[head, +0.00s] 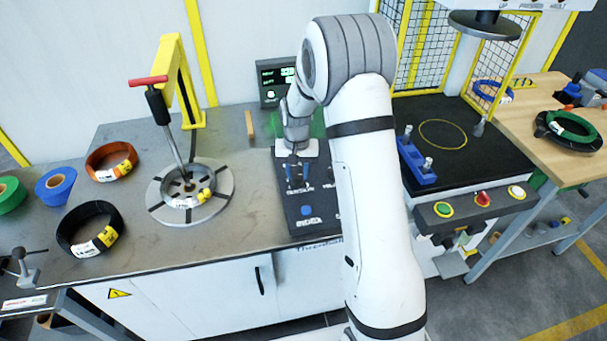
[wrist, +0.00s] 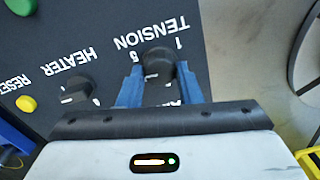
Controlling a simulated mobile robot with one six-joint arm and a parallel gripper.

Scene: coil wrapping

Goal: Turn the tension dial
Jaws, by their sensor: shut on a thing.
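The tension dial (wrist: 158,60) is a dark round knob on the black control panel, below the white word TENSION and near the numbers 1 and 5 in the wrist view. My gripper (wrist: 158,80) has its blue fingers on either side of the dial and is shut on it. In the head view my gripper (head: 297,178) points down onto the black panel (head: 305,222) in the middle of the bench. My arm hides part of the panel there, and the dial itself is not clear in that view.
In the wrist view a heater dial (wrist: 78,90) and a yellow reset button (wrist: 26,104) sit near the gripper. A lit display (head: 277,82) stands behind the panel. A blue block (head: 415,162) stands at right.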

